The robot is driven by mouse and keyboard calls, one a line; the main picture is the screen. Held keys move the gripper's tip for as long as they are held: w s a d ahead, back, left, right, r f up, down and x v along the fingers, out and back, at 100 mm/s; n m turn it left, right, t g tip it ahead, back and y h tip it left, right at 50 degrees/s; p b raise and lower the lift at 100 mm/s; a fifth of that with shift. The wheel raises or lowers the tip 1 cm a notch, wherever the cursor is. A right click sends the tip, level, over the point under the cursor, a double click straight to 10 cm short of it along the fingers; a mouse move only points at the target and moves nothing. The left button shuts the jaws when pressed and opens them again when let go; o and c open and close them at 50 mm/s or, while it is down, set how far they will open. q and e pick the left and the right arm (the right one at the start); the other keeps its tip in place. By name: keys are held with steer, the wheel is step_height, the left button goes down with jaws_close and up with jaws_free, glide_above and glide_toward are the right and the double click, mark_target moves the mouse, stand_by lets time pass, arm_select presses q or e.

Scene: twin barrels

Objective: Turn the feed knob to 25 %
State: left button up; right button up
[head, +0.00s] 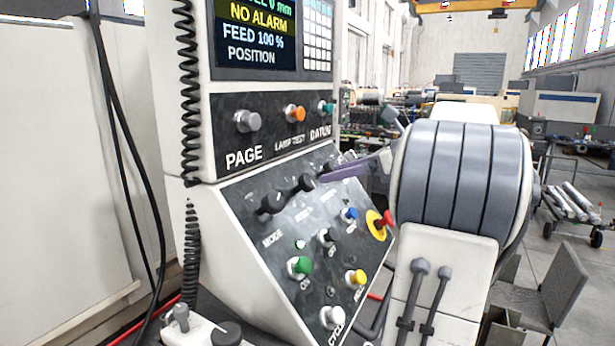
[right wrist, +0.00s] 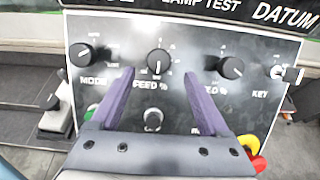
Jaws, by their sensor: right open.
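The feed knob (right wrist: 158,62) is a black round knob above the label "FEED %" on the dark sloping panel. Its white pointer mark points down in the right wrist view. My right gripper (right wrist: 158,72) is open, with one purple finger on each side of this knob and a visible gap on both sides. I cannot tell the depth of the fingertips against the panel. In the head view the feed knob (head: 304,183) sits just left of the purple fingers (head: 345,172). The screen (head: 256,35) reads "FEED 100 %". My left gripper is not in view.
The mode knob (right wrist: 82,55) lies left of the feed knob. Another black knob (right wrist: 231,67), its label partly hidden, and a key switch (right wrist: 280,72) lie to the right. Below are coloured buttons, including a green one (head: 300,266) and a red emergency stop (head: 386,220).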

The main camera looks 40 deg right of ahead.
mark_target(311, 180)
steer(key=p+x, duration=0.2)
steer(key=x, duration=0.5)
steer(key=shift+w+a, duration=0.15)
steer(key=shift+a, duration=0.05)
steer(key=shift+w+a+f, duration=0.15)
steer(key=shift+w+f, duration=0.15)
steer(key=shift+w, duration=0.15)
jaws_close()
